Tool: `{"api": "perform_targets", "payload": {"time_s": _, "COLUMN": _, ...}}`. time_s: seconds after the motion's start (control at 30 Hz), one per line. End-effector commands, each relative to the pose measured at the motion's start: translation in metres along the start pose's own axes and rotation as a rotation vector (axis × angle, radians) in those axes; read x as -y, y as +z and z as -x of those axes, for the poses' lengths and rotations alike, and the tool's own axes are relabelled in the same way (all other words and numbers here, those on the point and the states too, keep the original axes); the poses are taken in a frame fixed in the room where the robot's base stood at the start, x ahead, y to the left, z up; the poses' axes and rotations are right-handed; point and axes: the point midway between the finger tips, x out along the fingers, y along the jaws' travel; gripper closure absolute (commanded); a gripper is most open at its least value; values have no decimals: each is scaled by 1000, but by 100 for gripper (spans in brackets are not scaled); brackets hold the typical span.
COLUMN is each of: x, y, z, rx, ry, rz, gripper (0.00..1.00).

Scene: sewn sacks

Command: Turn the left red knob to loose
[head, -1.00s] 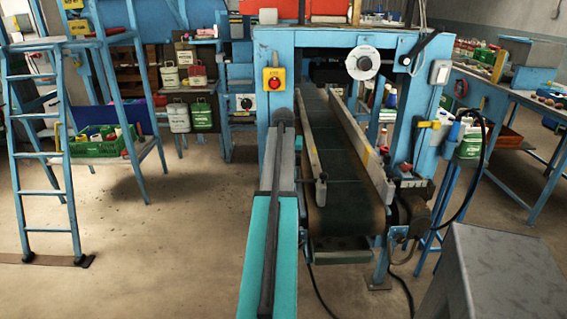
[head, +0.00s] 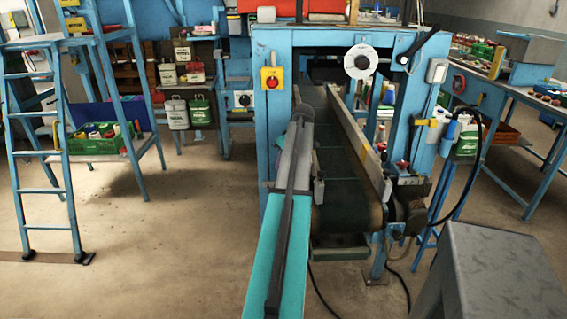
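The only clear red knob-like thing on the left of the blue machine frame (head: 275,130) is a round red switch (head: 272,83) on a yellow box (head: 267,73), on the frame's left post. Whether it is the task's left red knob, and what setting it has, I cannot tell. My arm reaches up from the bottom middle, over the left side of the conveyor belt (head: 340,170). Its dark far end is right of and below the switch, apart from it in the picture. My gripper's fingers cannot be made out.
A white dial (head: 361,62) sits on the crossbeam. A guide rail (head: 357,140) runs along the belt's right side; my arm covers much of the left one. A grey metal block (head: 485,275) stands front right, a blue ladder (head: 45,190) left. Floor between ladder and machine is clear.

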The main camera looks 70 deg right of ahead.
Motion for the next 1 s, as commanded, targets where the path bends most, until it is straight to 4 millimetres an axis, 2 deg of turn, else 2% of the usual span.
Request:
{"api": "perform_targets", "payload": {"time_s": 0.03, "x": -7, "y": 1, "z": 2, "rx": 2, "ry": 4, "rz": 22, "gripper": 91}}
{"api": "perform_targets", "payload": {"time_s": 0.33, "x": -6, "y": 1, "z": 1, "rx": 3, "ry": -24, "rz": 91, "gripper": 86}}
{"api": "perform_targets", "payload": {"time_s": 0.7, "x": -5, "y": 2, "z": 0, "rx": 4, "ry": -29, "rz": 96, "gripper": 86}}
{"api": "perform_targets", "payload": {"time_s": 0.73, "x": -5, "y": 2, "z": 0, "rx": 4, "ry": -29, "rz": 95, "gripper": 58}}
{"api": "perform_targets", "payload": {"time_s": 0.8, "x": -4, "y": 2, "z": 0, "rx": 5, "ry": -30, "rz": 95, "gripper": 49}}
{"api": "perform_targets", "payload": {"time_s": 1.0, "x": -3, "y": 1, "z": 0, "rx": 3, "ry": -32, "rz": 94, "gripper": 49}}
